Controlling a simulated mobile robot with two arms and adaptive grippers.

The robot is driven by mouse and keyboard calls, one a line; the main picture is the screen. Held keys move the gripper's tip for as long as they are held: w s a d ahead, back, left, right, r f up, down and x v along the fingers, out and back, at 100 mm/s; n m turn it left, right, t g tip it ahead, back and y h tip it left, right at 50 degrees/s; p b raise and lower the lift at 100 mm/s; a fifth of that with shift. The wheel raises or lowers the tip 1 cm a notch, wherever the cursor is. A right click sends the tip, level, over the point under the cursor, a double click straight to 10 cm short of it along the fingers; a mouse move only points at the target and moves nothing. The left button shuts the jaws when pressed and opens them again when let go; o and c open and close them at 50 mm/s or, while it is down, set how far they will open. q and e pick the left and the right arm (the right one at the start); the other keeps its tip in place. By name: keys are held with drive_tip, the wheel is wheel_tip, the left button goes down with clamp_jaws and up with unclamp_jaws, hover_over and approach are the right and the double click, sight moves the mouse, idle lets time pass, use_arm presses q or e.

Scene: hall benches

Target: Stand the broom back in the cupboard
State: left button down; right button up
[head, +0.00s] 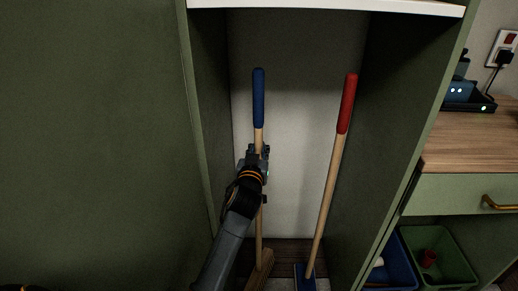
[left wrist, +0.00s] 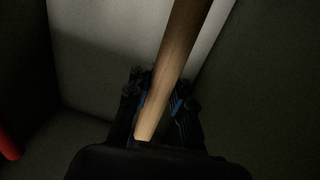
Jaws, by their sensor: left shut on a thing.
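The broom has a blue grip (head: 258,98), a wooden stick and a brown head (head: 262,268) low in the picture. It stands nearly upright inside the open green cupboard (head: 205,110), on its left side. My left gripper (head: 258,158) is shut on the wooden stick just below the blue grip. In the left wrist view the stick (left wrist: 178,60) passes between the fingers of my left gripper (left wrist: 160,105). The foot of the broom head is cut off by the picture's edge, so I cannot tell whether it touches the floor. My right gripper is not in view.
A second long-handled tool with a red grip (head: 347,103) and blue head (head: 305,278) leans to the right in the cupboard. A white shelf (head: 330,7) is above. At right are a wooden counter (head: 470,142), a drawer (head: 455,194) and blue and green bins (head: 447,257).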

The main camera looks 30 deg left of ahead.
use_arm(q)
drive_tip(key=c, duration=1.6)
unclamp_jaws()
drive_tip(key=o, duration=0.4)
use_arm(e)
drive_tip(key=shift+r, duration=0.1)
use_arm(q)
drive_tip(key=shift+s+r, duration=0.1)
drive_tip(key=shift+s, duration=0.1)
drive_tip(key=p+v, duration=0.1)
drive_tip(key=v, duration=1)
drive_tip(key=shift+s+d, duration=0.1)
drive_tip(key=shift+s, duration=0.25)
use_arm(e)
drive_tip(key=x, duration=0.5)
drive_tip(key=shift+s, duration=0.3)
